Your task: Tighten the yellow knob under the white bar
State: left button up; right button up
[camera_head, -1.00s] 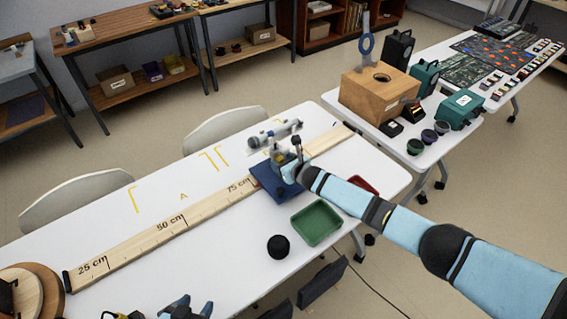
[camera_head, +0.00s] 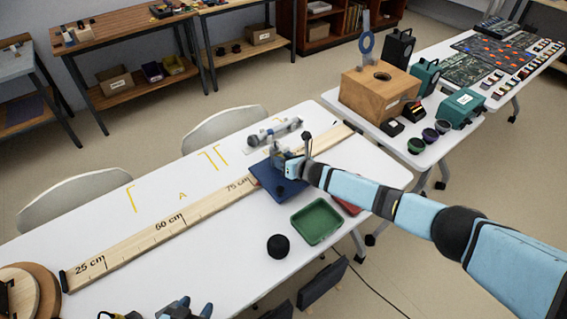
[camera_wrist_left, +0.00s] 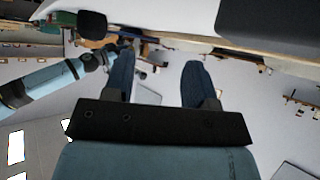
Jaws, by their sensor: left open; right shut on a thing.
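A pale bar-like part with dark grey ends (camera_head: 274,131) is at the far side of the table, behind the blue base (camera_head: 267,182); I cannot tell whether it is the white bar. I cannot make out the yellow knob. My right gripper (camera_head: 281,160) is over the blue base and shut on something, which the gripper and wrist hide. My left gripper (camera_head: 186,310) is at the table's near edge, well away from the base. In the left wrist view its two dark blue fingers (camera_wrist_left: 158,78) are apart with nothing between them.
A long wooden ruler (camera_head: 135,233) lies across the white table (camera_head: 100,210). A red thing (camera_head: 347,205) is partly hidden by my right arm. Round wooden discs (camera_head: 45,290) are at left.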

dwell(0.4)
jog(key=o, duration=0.9)
jog(key=p+v, duration=0.1)
jog(key=v, duration=1.3)
jog(key=shift+w+d, duration=0.1)
jog(key=shift+w, duration=0.05)
jog(key=shift+f, duration=0.1)
